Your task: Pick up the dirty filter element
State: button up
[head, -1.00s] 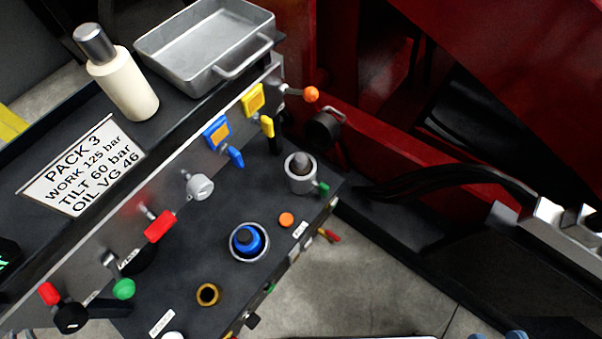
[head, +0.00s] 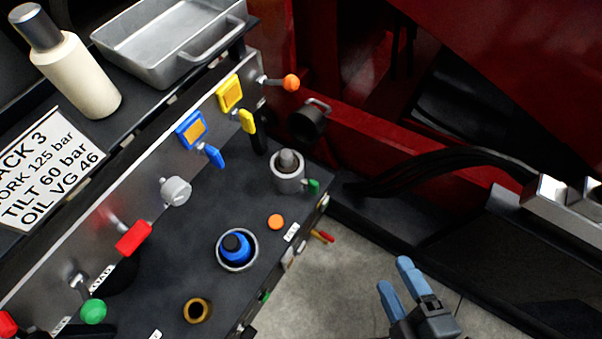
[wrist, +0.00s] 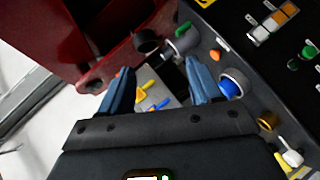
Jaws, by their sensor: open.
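No part is clearly marked as the dirty filter element, and I cannot tell which it is. A blue piece with a dark top (head: 236,247) sits in a round metal-rimmed socket on the dark panel; it also shows in the wrist view (wrist: 230,86). Farther back, a grey cylinder (head: 288,178) with a dark grey knob stands on the panel. My gripper (head: 395,277) has blue fingers, open and empty, over the floor to the right of the panel. In the wrist view the fingers (wrist: 158,76) are spread, with the blue piece beyond the right finger.
A cream bottle (head: 76,78) and a metal tray (head: 170,45) stand on the upper shelf. Coloured levers, such as the red one (head: 134,238), stick out along the panel. A brass ring (head: 197,310) lies near. A red steel frame (head: 380,145) and black hoses (head: 440,160) are behind.

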jog(key=w+a+f+n+b, duration=0.2)
jog(key=w+a+f+n, duration=0.1)
jog(key=w+f+n, duration=0.35)
jog(key=n+t+b, duration=0.5)
jog(key=n, duration=1)
send_near(288, 163)
jog(key=w+r, duration=0.1)
jog(key=w, duration=0.3)
jog(key=shift+w+a+r+b, duration=0.1)
jog(key=shift+w+a+b, duration=0.1)
jog(key=shift+w, duration=0.35)
jog(key=shift+w+a+r+b, duration=0.1)
jog(key=shift+w+a, duration=0.1)
jog(key=shift+w, duration=0.3)
jog(key=w, duration=0.3)
jog(key=w+f+b, duration=0.1)
jog(key=w, duration=0.1)
jog(key=shift+w+a, duration=0.25)
jog(key=shift+a, duration=0.05)
grip_shut()
